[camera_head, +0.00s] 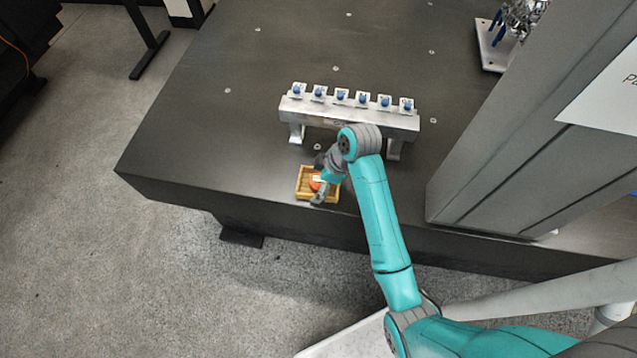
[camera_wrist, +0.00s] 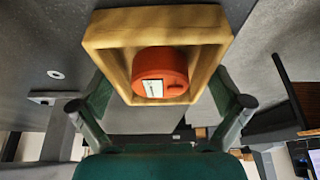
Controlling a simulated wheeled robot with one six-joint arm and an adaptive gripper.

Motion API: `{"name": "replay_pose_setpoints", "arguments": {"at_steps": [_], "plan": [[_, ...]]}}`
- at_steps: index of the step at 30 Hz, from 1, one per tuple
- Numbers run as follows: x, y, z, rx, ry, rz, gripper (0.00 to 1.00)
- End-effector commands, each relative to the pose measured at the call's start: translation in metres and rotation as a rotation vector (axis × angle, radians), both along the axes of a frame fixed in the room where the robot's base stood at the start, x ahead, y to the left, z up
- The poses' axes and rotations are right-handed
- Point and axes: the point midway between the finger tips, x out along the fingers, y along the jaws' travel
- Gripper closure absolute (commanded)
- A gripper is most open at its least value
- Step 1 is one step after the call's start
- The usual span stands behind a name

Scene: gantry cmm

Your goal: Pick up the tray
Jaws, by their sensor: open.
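The tray (camera_head: 303,184) is a small yellow-brown wooden box on the dark table near its front edge. In the wrist view the tray (camera_wrist: 120,32) fills the upper middle, with its open inside facing the camera. An orange-red round object (camera_head: 316,183) with a white label sits in it; it also shows in the wrist view (camera_wrist: 160,70). My gripper (camera_head: 322,180) is over the tray in the head view. In the wrist view my gripper (camera_wrist: 160,102) is open, with one finger on each side of the tray. I cannot tell whether the fingers touch it.
A grey metal rack (camera_head: 350,113) with several blue-topped pieces stands just behind the tray. A large grey column (camera_head: 530,130) rises on the right of the dark table (camera_head: 215,140). The table surface left of the tray is clear.

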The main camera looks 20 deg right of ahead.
Motion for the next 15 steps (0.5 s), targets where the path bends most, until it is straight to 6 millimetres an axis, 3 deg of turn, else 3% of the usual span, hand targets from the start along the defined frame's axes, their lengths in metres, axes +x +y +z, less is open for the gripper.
{"name": "replay_pose_setpoints", "arguments": {"at_steps": [13,14,15], "plan": [[-0.0001,0.0,-0.0027,0.0,0.0,0.0,0.0],[-0.0001,0.0,-0.0027,0.0,0.0,0.0,0.03],[-0.0001,0.0,-0.0027,0.0,0.0,0.0,0.12]]}}
